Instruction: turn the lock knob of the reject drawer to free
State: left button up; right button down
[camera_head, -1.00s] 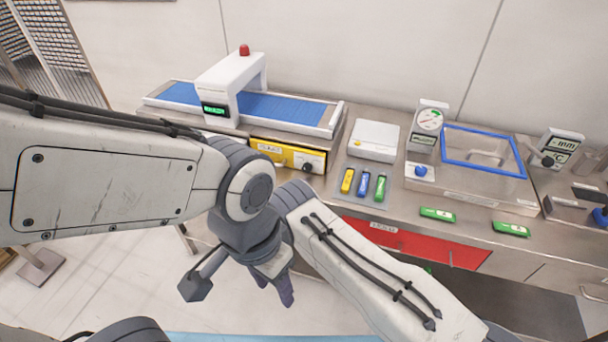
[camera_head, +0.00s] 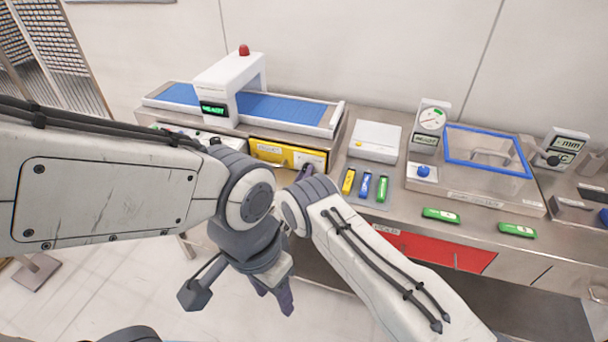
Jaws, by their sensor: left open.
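A yellow drawer front (camera_head: 266,151) with a white label sits under the conveyor. The black knob near its right end is now covered by my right gripper (camera_head: 304,172). Only the dark tip of that gripper shows, at or very near the knob; contact and finger gap cannot be made out. A red drawer front (camera_head: 432,251) lies lower right, partly behind my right arm; its label is too small to read. My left gripper (camera_head: 238,297) is open and empty, low in front of the bench, its fingers pointing down.
The conveyor (camera_head: 290,108) with a white arch (camera_head: 222,92) stands above the yellow front. Yellow, blue and green sticks (camera_head: 366,185) lie on the bench right of my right gripper. A white box (camera_head: 375,141) and a blue-rimmed lid (camera_head: 488,151) stand behind. Open floor lies lower left.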

jog(key=shift+f+m+b, duration=0.2)
jog(key=shift+m+b, duration=1.1)
jog(key=shift+b, duration=0.15)
jog(key=m+b, duration=0.7)
jog(key=b, duration=0.1)
jog(key=shift+f, duration=0.1)
jog(key=m+b, duration=0.7)
jog(key=b, duration=0.4)
jog(key=shift+r+m+b, duration=0.2)
jog(key=shift+m+b, duration=0.6)
jog(key=shift+b, duration=0.4)
jog(key=c, duration=0.8)
grip_release()
